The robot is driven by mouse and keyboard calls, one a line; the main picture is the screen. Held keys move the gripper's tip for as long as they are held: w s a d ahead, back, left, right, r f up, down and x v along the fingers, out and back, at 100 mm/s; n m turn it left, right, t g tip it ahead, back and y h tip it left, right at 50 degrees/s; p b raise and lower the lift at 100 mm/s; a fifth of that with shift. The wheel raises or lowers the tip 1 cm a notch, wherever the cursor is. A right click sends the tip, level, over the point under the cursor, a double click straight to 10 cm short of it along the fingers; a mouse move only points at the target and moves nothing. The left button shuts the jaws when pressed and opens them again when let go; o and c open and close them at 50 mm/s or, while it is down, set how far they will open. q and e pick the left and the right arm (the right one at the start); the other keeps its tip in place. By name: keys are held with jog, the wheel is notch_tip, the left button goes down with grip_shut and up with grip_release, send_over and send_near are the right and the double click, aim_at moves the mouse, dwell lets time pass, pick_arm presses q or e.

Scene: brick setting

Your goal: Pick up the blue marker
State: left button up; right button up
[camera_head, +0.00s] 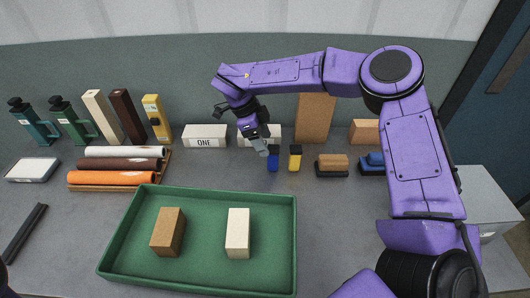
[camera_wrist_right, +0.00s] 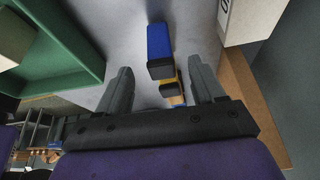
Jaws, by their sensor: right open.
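The blue marker (camera_head: 272,160), a short blue upright block with black on it, stands on the grey table right beside the fingers of my right gripper (camera_head: 262,146). In the right wrist view the blue marker (camera_wrist_right: 160,42) shows ahead of and between the two open fingers of my right gripper (camera_wrist_right: 160,66), with its black end facing the camera. No contact is visible, and the gap is empty. The gripper partly covers the marker's top in the head view. My left gripper is not in view.
A yellow and black marker (camera_head: 295,159) stands close to the right of the blue one. A white box labelled ONE (camera_head: 205,136) and another white box stand behind. A green tray (camera_head: 198,192) with two blocks lies in front. A brown board (camera_head: 315,118) leans at the wall.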

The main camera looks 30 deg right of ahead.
aim_at(273, 148)
jog(key=x, duration=0.3)
jog(key=p+x, duration=0.1)
jog(key=x, duration=0.4)
jog(key=shift+s+d+f+p, duration=0.15)
jog(key=shift+s+d+p, duration=0.1)
jog(key=shift+d+p, duration=0.15)
jog(key=c, duration=1.1)
jog(key=shift+o, duration=0.2)
jog(key=shift+w, duration=0.1)
jog(key=shift+r, duration=0.35)
jog(key=v, duration=0.1)
jog(key=b+v, duration=0.1)
jog(key=v, duration=0.1)
jog(key=shift+s+r+b, duration=0.2)
jog(key=shift+b, duration=0.1)
jog(key=w+a+r+b, duration=0.1)
jog(key=w+a+r, duration=0.2)
jog(key=a+r, duration=0.6)
jog(key=a, duration=0.3)
jog(key=shift+w+a+b, duration=0.3)
jog(key=shift+a+b, duration=0.05)
